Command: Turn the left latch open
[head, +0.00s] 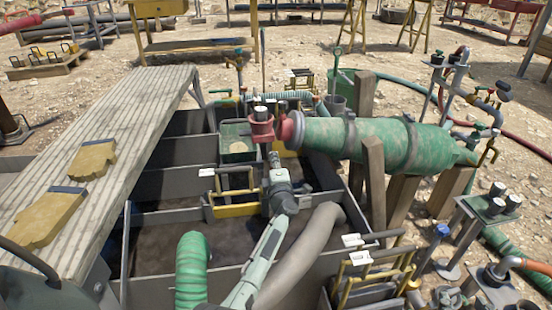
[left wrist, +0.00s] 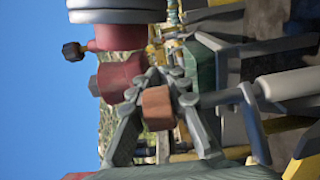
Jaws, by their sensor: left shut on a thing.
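My left arm reaches up from the bottom of the head view. Its gripper (head: 275,160) is just below the red fitting (head: 262,130) at the left end of a green mottled cylinder (head: 375,140). In the left wrist view, my left gripper (left wrist: 158,105) is shut around a short orange-brown grip (left wrist: 157,108). It looks like a latch handle, but I cannot tell how it joins the fitting. The red fitting (left wrist: 122,78) shows beside the fingers there, partly behind them. The grip is too small and covered to make out in the head view. My right gripper is not in view.
The open tank with dark dividers (head: 175,185) lies under my arm. A ribbed plank walkway (head: 110,150) with two gloves (head: 92,158) runs along its left. Wooden posts (head: 373,180) hold up the cylinder. A grey hose (head: 305,255) and a green hose (head: 191,270) lie close to my arm.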

